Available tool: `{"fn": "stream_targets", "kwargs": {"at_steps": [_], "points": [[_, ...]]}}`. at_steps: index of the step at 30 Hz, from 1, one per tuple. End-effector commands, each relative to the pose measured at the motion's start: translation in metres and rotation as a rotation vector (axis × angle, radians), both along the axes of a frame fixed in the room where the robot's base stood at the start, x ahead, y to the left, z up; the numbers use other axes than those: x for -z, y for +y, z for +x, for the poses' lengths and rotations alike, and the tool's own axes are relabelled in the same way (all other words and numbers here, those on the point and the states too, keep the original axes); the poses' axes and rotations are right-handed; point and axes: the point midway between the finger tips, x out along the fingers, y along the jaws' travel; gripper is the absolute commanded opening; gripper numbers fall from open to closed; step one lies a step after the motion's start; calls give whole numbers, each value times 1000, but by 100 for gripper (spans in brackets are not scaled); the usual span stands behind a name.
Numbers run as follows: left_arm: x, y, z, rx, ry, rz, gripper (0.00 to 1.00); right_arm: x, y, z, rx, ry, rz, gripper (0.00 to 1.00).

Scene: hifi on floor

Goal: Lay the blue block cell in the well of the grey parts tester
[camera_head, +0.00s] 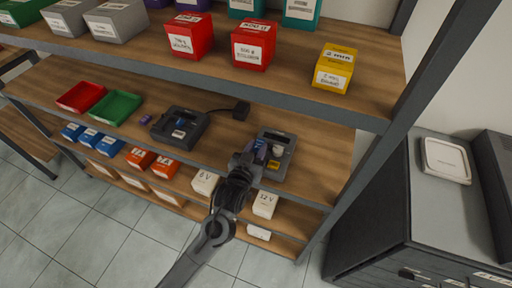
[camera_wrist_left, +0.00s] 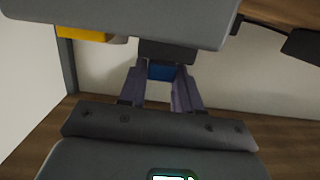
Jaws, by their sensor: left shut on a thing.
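The grey parts tester (camera_head: 287,150) stands at the right end of the middle shelf. My left gripper (camera_head: 257,150) reaches in from below and is over the tester's left part, covering some of it. In the left wrist view its fingers (camera_wrist_left: 160,90) are shut on the blue block cell (camera_wrist_left: 162,73), of which a small blue face shows between the fingertips. A large grey body (camera_wrist_left: 120,20), probably the tester, is close beyond the fingertips. The well is hidden, and I cannot tell if the cell touches the tester. My right gripper is not in view.
A dark device (camera_head: 180,128) with a cable to a black adapter (camera_head: 241,110) stands left on the same shelf. A red tray (camera_head: 81,97), a green tray (camera_head: 115,107) and a small purple block (camera_head: 146,119) lie further left. The upper shelf edge (camera_head: 230,88) overhangs behind.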

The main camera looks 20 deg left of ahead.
Motion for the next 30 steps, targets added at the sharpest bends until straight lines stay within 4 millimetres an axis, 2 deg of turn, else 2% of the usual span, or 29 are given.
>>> {"fn": "stream_targets", "kwargs": {"at_steps": [30], "points": [[1, 0, 0, 0, 1, 0, 3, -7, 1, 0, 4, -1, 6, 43]]}}
